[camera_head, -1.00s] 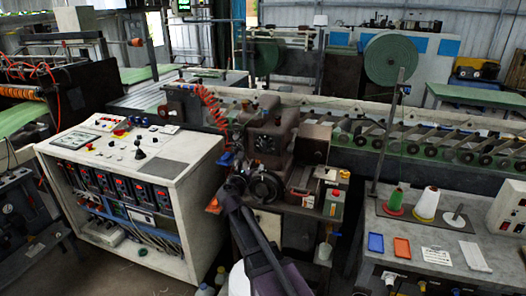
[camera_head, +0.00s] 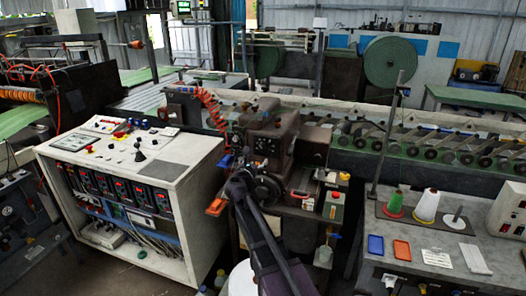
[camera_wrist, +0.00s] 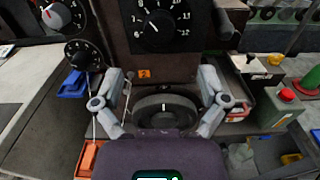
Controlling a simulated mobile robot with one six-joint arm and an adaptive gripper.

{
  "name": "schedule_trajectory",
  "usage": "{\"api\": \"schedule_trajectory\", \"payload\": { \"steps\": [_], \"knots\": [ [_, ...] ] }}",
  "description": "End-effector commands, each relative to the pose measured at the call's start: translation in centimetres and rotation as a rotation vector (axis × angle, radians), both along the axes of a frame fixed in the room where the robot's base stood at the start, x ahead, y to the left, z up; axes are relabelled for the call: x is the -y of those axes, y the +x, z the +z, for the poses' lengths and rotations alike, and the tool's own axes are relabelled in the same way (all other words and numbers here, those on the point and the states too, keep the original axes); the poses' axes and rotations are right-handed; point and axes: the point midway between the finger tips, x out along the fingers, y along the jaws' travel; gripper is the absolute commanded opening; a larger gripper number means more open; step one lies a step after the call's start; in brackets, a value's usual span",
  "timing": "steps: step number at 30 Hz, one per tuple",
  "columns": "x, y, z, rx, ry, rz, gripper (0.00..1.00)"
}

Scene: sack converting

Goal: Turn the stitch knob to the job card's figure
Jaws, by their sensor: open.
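In the wrist view a black numbered dial (camera_wrist: 158,22) with a dark knob faces me at the top of the brown machine head. A smaller black dial (camera_wrist: 82,53) is to its left, and a knob with a red part (camera_wrist: 62,14) is at the upper left. I cannot tell for certain which is the stitch knob, and the exact setting is unclear. My gripper (camera_wrist: 160,78) is open and empty below the numbered dial, its fingers either side of a dark round wheel (camera_wrist: 165,108). A white card (camera_head: 436,257) lies on the right bench; its writing is unreadable.
A white control cabinet (camera_head: 185,150) stands left of the machine. A box with a red button (camera_wrist: 286,96) is right. Thread cones (camera_head: 426,206) and small trays (camera_head: 401,250) occupy the right bench.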

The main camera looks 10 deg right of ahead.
Motion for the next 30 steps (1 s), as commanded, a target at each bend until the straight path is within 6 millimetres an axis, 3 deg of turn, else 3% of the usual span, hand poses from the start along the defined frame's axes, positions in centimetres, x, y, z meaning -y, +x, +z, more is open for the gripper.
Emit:
{"api": "schedule_trajectory", "payload": {
  "steps": [6,15,30],
  "knots": [
    [1.6,3.4,0.0,0.000,0.000,-0.001,0.93],
    [3.4,6.6,0.0,0.000,0.000,0.000,0.93],
    [3.9,7.5,0.0,0.000,0.000,0.002,0.93]
  ]
}}
